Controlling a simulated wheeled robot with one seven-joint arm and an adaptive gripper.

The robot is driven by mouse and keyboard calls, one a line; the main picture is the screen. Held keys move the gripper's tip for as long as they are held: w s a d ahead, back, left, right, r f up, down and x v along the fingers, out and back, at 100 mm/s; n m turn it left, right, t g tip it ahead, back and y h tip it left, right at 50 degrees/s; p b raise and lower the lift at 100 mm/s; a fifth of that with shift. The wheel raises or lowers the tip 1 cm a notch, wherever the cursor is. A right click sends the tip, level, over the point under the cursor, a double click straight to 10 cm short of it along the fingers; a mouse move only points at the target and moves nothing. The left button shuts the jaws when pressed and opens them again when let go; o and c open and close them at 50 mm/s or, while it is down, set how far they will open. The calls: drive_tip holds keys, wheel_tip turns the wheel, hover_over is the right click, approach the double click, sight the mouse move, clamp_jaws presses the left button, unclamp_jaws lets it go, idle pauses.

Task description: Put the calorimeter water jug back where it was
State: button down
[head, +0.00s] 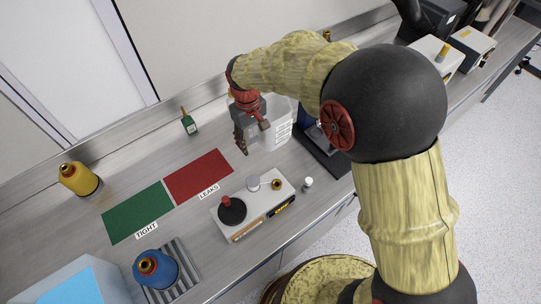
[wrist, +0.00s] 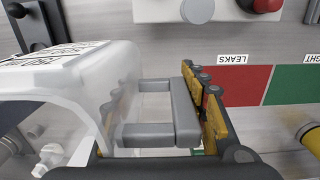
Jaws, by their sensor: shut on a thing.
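The calorimeter water jug (head: 278,135) is a translucent whitish jug with a printed label, near the back of the bench. In the wrist view its body (wrist: 60,90) fills the left side, with a grey handle (wrist: 185,118) standing out to the right. My gripper (head: 245,138) is at the jug's left side in the head view. In the wrist view my gripper (wrist: 160,108) is shut on the handle, one finger on each side of its bar. Whether the jug's base touches the bench is hard to tell.
A green TIGHT mat (head: 137,213) and a red LEAKS mat (head: 198,176) lie left of the jug. A grey device (head: 253,210) stands in front. A dark stand (head: 325,158) is at right. Yellow (head: 78,179) and blue (head: 156,269) canisters and a green bottle (head: 189,124) stand left.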

drive_tip(key=f+b, duration=0.1)
drive_tip(key=f, duration=0.4)
drive_tip(key=f+b, duration=0.1)
drive_tip(key=f, duration=0.4)
drive_tip(key=f+b, duration=0.1)
drive_tip(key=f, duration=0.3)
drive_tip(key=shift+s+f, duration=0.3)
drive_tip(key=shift+f, duration=0.1)
drive_tip(key=shift+f, duration=0.1)
drive_tip(key=c, duration=1)
unclamp_jaws()
